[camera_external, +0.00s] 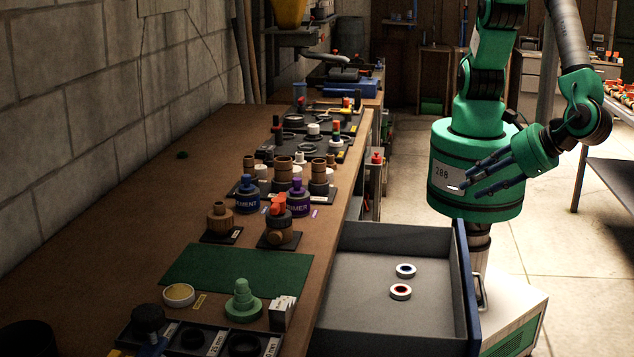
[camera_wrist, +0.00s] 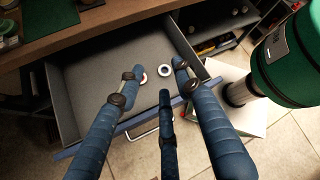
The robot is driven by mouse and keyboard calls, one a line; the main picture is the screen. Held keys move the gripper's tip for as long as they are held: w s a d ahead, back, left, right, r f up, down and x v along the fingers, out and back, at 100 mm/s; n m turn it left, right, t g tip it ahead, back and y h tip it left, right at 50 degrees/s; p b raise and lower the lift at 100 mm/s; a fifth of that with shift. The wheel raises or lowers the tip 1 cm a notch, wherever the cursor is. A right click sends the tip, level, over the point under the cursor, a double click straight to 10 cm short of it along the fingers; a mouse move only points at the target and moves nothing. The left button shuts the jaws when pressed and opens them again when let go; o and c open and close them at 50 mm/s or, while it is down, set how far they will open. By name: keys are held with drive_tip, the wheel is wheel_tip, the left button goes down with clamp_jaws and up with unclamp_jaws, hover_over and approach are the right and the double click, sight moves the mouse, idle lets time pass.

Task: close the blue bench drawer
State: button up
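The blue bench drawer (camera_external: 468,285) stands pulled out from the bench, with a grey interior and a blue front panel. Its metal handle (camera_external: 480,292) is on the outer face. Two tape rolls, one with a blue core (camera_external: 405,270) and one with a red core (camera_external: 400,291), lie inside. My gripper (camera_external: 462,186) is above the drawer's outer far side, apart from it, with its blue fingers pointing left. In the wrist view my gripper (camera_wrist: 160,78) has its three fingers spread and empty, in front of the open drawer (camera_wrist: 95,75). The fingers partly hide the front panel.
The wooden bench top (camera_external: 130,215) holds bottles, fittings and a green mat (camera_external: 238,270) beside the drawer. A white cabinet (camera_external: 520,320) stands beyond the drawer front. Open tiled floor (camera_external: 545,245) lies to the right, with a shelf rack (camera_external: 608,170) at the edge.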

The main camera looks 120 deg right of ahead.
drive_tip(key=s+a+f+n+t, duration=0.2)
drive_tip(key=s+a+f+n, duration=0.2)
drive_tip(key=f, duration=0.4)
drive_tip(key=s+a+f+n+t, duration=0.3)
drive_tip(key=s+a+f+n, duration=0.1)
drive_tip(key=a+f, duration=0.3)
drive_tip(key=s+a+f+n+t+h+b, duration=0.1)
drive_tip(key=s+a+f+n+t, duration=0.2)
drive_tip(key=f, duration=0.5)
drive_tip(key=s+a+n, duration=0.1)
drive_tip(key=a+n, duration=0.1)
drive_tip(key=n, duration=0.1)
drive_tip(key=shift+a+f+n, duration=0.3)
drive_tip(key=shift+a+f, duration=0.05)
drive_tip(key=shift+a, duration=0.05)
drive_tip(key=shift+w+d, duration=0.1)
drive_tip(key=shift+w, duration=0.05)
drive_tip(key=b+x, duration=0.2)
drive_tip(key=x, duration=1.1)
drive_tip(key=shift+w+d, duration=0.2)
drive_tip(key=shift+d, duration=0.05)
clamp_jaws()
